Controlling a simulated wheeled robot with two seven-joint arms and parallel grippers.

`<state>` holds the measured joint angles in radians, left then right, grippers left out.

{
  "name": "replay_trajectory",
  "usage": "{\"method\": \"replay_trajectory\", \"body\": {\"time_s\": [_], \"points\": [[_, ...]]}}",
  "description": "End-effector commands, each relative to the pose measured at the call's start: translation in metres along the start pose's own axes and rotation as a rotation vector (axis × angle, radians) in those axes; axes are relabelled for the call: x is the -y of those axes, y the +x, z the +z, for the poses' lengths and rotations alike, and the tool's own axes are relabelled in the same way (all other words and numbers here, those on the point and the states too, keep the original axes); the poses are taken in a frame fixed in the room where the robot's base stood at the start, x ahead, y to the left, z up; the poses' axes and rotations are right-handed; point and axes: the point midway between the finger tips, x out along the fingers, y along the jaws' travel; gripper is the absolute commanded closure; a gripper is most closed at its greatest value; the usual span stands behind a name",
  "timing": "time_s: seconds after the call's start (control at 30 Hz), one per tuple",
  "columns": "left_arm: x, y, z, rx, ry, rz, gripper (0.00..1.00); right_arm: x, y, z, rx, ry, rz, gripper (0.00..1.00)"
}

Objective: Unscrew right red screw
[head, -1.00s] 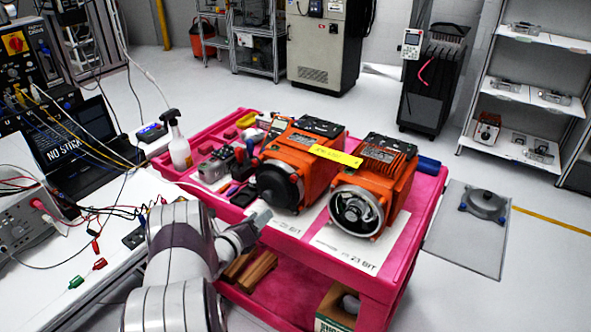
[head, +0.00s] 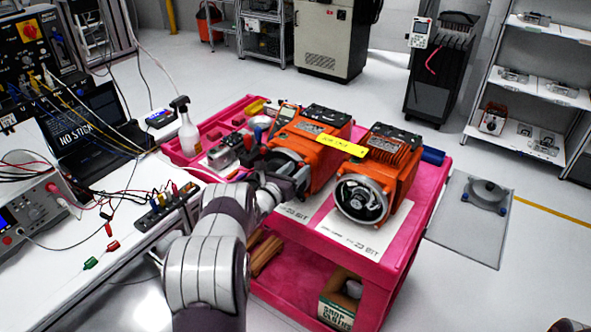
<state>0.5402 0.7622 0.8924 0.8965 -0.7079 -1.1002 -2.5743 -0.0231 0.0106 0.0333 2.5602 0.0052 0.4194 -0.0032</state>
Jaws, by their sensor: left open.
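Two orange servo motors stand on the pink cart (head: 415,240). The left motor (head: 325,135) has its round front face partly hidden behind my left gripper. The right motor (head: 395,165) shows an open round end with a metal ring and dark parts inside. No red screw can be made out on either motor at this size. My left gripper (head: 300,178) is open, in front of the left motor's face; whether it touches the motor cannot be told.
A spray bottle (head: 188,130) and small tools stand on the cart's left part. A white bench (head: 130,185) with wires and instruments is at left. A cardboard box (head: 338,310) sits on the lower shelf.

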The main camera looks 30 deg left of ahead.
Motion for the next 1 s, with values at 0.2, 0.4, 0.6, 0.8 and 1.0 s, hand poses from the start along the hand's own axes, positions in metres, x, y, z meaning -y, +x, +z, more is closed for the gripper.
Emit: {"method": "replay_trajectory", "body": {"time_s": [0.2, 0.4, 0.6, 0.8, 1.0], "points": [[0.000, 0.001, 0.000, 0.000, 0.000, 0.000, 0.52, 0.000, 0.000, 0.000, 0.000, 0.000, 0.000, 0.57], [0.000, 0.000, 0.000, 0.000, 0.000, 0.000, 1.00, 0.000, 0.000, 0.000, 0.000, 0.000, 0.000, 0.57], [0.000, 0.000, -0.001, -0.001, -0.007, 0.000, 1.00, 0.000, 0.002, 0.000, 0.000, 0.000, 0.000, 0.57], [-0.001, 0.000, -0.003, -0.001, -0.063, 0.000, 1.00, 0.000, 0.011, 0.001, 0.000, 0.000, 0.000, 0.57], [-0.001, 0.000, -0.006, -0.001, -0.199, -0.001, 1.00, 0.000, 0.029, 0.003, 0.000, 0.000, 0.000, 0.57]]}}
